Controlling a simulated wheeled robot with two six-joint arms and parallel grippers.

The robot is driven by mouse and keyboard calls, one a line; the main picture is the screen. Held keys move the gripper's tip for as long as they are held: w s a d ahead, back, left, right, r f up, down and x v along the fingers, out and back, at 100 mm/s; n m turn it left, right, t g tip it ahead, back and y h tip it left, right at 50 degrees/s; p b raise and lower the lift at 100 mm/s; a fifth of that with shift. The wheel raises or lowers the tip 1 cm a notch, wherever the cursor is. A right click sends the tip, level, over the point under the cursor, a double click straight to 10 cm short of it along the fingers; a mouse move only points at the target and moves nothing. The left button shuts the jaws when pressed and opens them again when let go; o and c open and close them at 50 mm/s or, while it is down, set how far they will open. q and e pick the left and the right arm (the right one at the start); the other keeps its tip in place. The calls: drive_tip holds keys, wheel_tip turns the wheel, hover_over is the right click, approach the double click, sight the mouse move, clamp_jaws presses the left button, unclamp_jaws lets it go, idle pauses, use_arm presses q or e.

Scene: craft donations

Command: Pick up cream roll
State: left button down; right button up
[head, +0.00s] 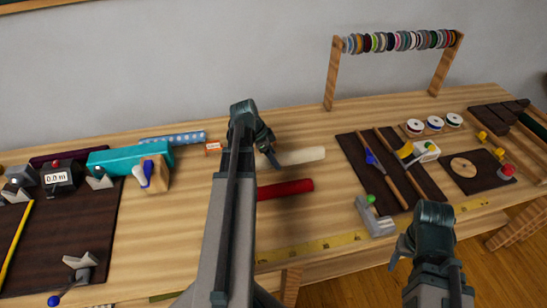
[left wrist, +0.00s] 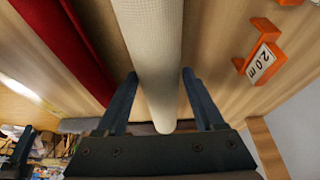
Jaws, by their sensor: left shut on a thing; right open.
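The cream roll (head: 302,156) is a pale cylinder over the back middle of the wooden table. My left gripper (head: 264,150) is at its left end in the head view, where my arm hides part of the roll. In the left wrist view the cream roll (left wrist: 156,45) lies between the two fingers of my left gripper (left wrist: 160,95), which is shut on it. I cannot tell whether the roll touches the table. My right gripper (head: 418,238) is open and empty near the table's front edge, at the right.
A red roll (head: 286,189) lies in front of the cream roll, also in the left wrist view (left wrist: 65,45). An orange tag holder (head: 212,148) stands to the left, beside a teal box (head: 120,160). A dark mat with tools (head: 350,150) lies to the right. A yellow tape (head: 330,243) runs along the front.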

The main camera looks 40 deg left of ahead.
use_arm(q)
wheel_tip(320, 180, up, 7)
drive_tip(key=p, duration=0.6)
drive_tip(key=shift+r, duration=0.2)
use_arm(e)
wheel_tip(320, 180, up, 7)
drive_tip(key=shift+r, duration=0.15)
use_arm(q)
drive_tip(key=shift+d+f, duration=0.1)
